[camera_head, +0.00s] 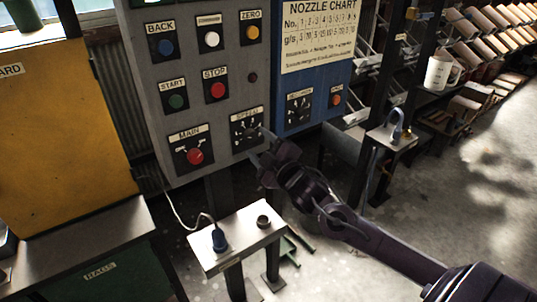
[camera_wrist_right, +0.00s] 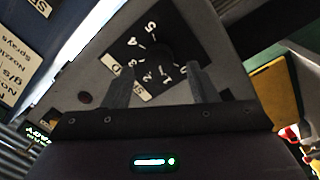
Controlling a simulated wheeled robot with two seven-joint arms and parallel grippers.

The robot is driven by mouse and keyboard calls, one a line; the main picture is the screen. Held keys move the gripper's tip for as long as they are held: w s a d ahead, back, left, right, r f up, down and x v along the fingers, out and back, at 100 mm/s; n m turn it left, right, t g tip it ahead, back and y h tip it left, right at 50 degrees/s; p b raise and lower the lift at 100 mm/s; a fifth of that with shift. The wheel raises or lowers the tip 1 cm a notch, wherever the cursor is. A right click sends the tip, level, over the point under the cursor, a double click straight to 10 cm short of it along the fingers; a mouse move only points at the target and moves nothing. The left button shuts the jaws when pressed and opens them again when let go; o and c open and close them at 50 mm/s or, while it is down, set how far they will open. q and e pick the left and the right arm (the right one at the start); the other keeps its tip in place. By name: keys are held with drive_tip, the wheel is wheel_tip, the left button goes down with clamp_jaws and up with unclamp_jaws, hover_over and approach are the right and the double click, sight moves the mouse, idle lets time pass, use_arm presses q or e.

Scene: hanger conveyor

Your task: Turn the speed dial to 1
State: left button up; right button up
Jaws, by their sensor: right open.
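The speed dial (camera_head: 247,130) is a dark knob on a black square plate, low on the right of the grey control panel (camera_head: 183,87), under a SPEED label. The right wrist view shows it upside down, the black dial plate (camera_wrist_right: 143,37) bearing white numbers around the dark knob. I cannot tell which number the knob points to. My right gripper (camera_head: 264,147) is just in front of the dial, at its lower right. In the wrist view its fingers (camera_wrist_right: 160,78) are apart, with the knob beyond the gap between them and nothing held. My left gripper is not in view.
Beside the dial are a red MAIN switch (camera_head: 195,156), a red STOP button (camera_head: 217,90) and a green START button (camera_head: 177,101). A blue panel (camera_head: 320,113) adjoins at right. A small metal stand (camera_head: 240,238) stands below. A yellow cabinet (camera_head: 65,130) is at left.

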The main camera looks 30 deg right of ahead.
drive_tip(key=shift+s+b, duration=0.4)
drive_tip(key=shift+s, duration=2.45)
drive_tip(key=shift+f, duration=0.1)
